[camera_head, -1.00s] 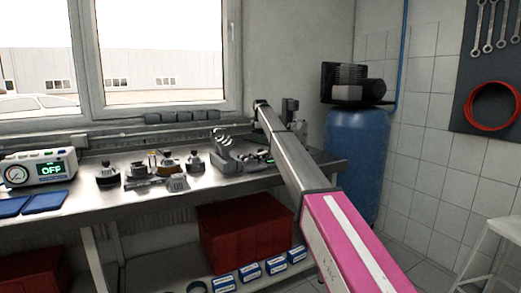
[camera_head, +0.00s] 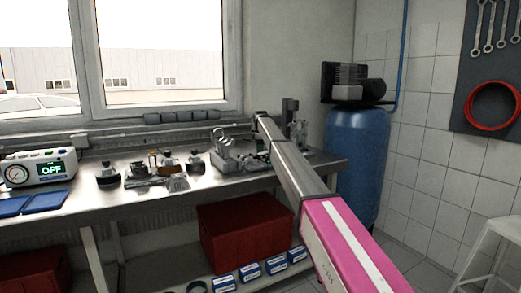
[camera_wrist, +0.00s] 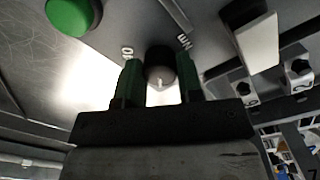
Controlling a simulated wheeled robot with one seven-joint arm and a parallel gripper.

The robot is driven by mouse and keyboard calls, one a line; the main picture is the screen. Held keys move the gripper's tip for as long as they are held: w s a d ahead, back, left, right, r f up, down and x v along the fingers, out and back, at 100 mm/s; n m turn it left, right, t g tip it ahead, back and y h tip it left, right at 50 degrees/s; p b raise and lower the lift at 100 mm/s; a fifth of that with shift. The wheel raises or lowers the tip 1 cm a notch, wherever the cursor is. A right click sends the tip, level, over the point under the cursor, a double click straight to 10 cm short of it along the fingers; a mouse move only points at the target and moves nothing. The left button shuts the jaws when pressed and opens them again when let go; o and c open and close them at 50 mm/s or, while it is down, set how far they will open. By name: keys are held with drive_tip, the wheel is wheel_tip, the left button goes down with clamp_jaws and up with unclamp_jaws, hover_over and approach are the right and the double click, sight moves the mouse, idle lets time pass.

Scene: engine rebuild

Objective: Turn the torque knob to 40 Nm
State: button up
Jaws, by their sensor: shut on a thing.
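The torque knob (camera_wrist: 160,62) shows in the wrist view as a dark round knob with a grey face and a small pale mark. My gripper (camera_wrist: 160,80) has its two green fingers on either side of it, shut on it. White markings stand on the panel on both sides of the knob; the right one appears to read "Nm", and the left one is too small to read surely. Where the pale mark points on the scale cannot be told. In the head view my arm hides the gripper and the knob at the bench's right part.
A green button (camera_wrist: 72,14) and a white lever-like part (camera_wrist: 257,42) lie near the gripper. The bench (camera_head: 100,205) carries several dark engine parts, a grey fixture (camera_head: 228,155) and a white unit reading "OFF" (camera_head: 40,168). A blue tank (camera_head: 356,150) stands right of the bench.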

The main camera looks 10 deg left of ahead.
drive_tip(key=shift+m, duration=0.3)
drive_tip(key=m, duration=0.4)
drive_tip(key=shift+m, duration=0.3)
drive_tip(key=m, duration=0.4)
drive_tip(key=shift+m, duration=0.3)
drive_tip(key=m, duration=0.5)
drive_tip(key=shift+a, duration=0.1)
drive_tip(key=m, duration=0.5)
drive_tip(key=o, duration=0.9)
drive_tip(key=shift+o, duration=0.2)
